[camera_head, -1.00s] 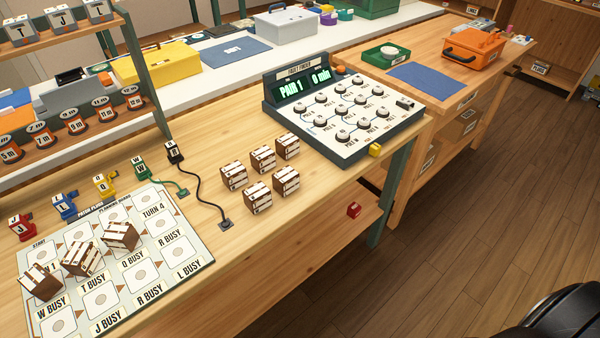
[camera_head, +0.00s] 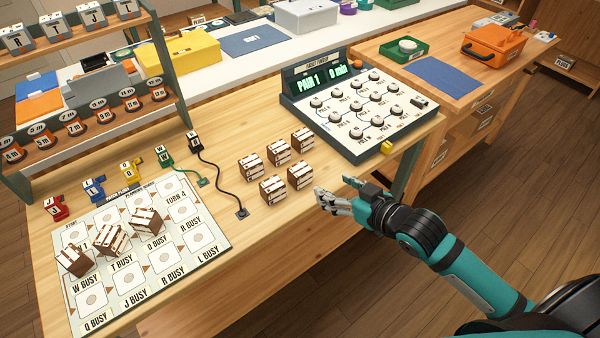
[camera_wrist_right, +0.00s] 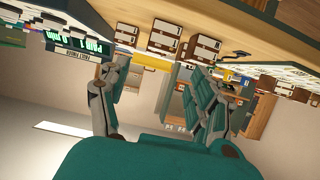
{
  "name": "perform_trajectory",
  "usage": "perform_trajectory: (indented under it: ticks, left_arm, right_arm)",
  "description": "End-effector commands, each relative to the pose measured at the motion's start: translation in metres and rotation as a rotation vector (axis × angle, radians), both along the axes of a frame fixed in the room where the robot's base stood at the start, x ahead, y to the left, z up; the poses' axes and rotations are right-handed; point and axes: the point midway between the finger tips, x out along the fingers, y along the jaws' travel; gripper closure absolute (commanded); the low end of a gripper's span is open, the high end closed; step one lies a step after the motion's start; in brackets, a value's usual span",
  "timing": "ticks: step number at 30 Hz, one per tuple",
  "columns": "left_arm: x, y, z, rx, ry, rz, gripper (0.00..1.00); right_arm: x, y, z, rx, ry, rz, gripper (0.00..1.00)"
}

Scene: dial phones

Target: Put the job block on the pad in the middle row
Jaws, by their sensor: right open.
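Several brown-and-white job blocks (camera_head: 273,190) stand in a loose group on the wooden bench, right of the board. My right gripper (camera_head: 330,200) is open and empty at the bench's front edge, just right of the loose group. In the right wrist view the gripper's fingers (camera_wrist_right: 155,95) are spread apart, with blocks (camera_wrist_right: 200,45) beyond them. My left gripper is not in view.
A fault-finder console (camera_head: 350,125) with knobs and a lit display stands behind the gripper.

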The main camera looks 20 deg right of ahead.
Motion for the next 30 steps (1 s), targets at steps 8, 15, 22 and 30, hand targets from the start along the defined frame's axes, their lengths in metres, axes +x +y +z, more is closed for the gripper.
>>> perform_trajectory:
  ticks: [8, 15, 22, 30]
  left_arm:
    - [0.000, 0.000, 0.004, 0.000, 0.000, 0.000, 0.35]
    - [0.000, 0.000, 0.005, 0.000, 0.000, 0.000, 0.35]
    - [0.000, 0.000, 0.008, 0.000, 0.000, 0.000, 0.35]
    - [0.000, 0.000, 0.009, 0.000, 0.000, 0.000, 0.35]
  right_arm:
    - [0.055, 0.020, -0.022, 0.003, -0.002, -0.002, 0.37]
    - [0.078, 0.029, -0.035, 0.001, -0.001, -0.001, 0.37]
    - [0.097, 0.038, -0.044, 0.002, -0.001, -0.001, 0.37]
    - [0.121, 0.048, -0.058, 0.000, -0.001, -0.001, 0.37]
